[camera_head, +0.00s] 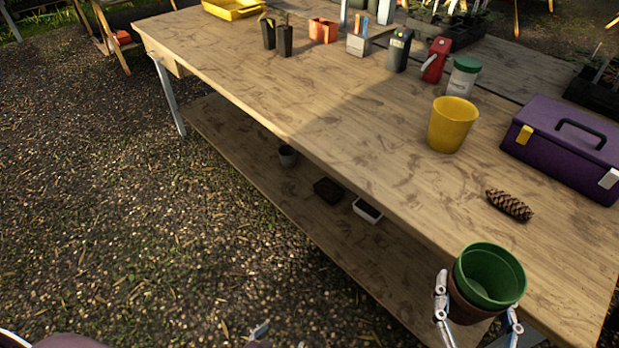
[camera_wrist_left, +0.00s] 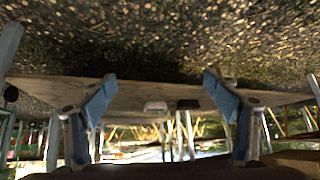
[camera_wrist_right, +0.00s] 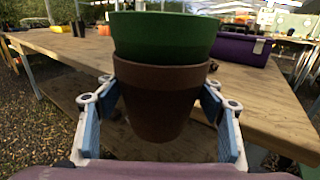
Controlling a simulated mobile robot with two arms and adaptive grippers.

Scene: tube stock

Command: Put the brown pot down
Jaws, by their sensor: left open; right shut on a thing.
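My right gripper (camera_head: 478,312) is shut on the brown pot (camera_wrist_right: 155,100), with a finger on each side of it. A green pot (camera_head: 490,275) sits nested inside the brown pot and covers its inside; the green pot (camera_wrist_right: 162,38) also shows in the right wrist view. In the head view the brown pot (camera_head: 463,302) is upright at the near edge of the wooden table (camera_head: 330,110). My left gripper (camera_wrist_left: 165,105) is open and empty; in the head view only a small tip of it (camera_head: 262,330) shows at the bottom edge, away from the table.
A pine cone (camera_head: 509,205), a yellow pot (camera_head: 452,125) and a purple toolbox (camera_head: 565,145) stand on the table beyond the pots. A white-and-green jar (camera_head: 463,78) and a red bottle (camera_head: 436,60) are further back. The tabletop left of the yellow pot is clear. A lower shelf (camera_head: 240,135) holds small containers.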

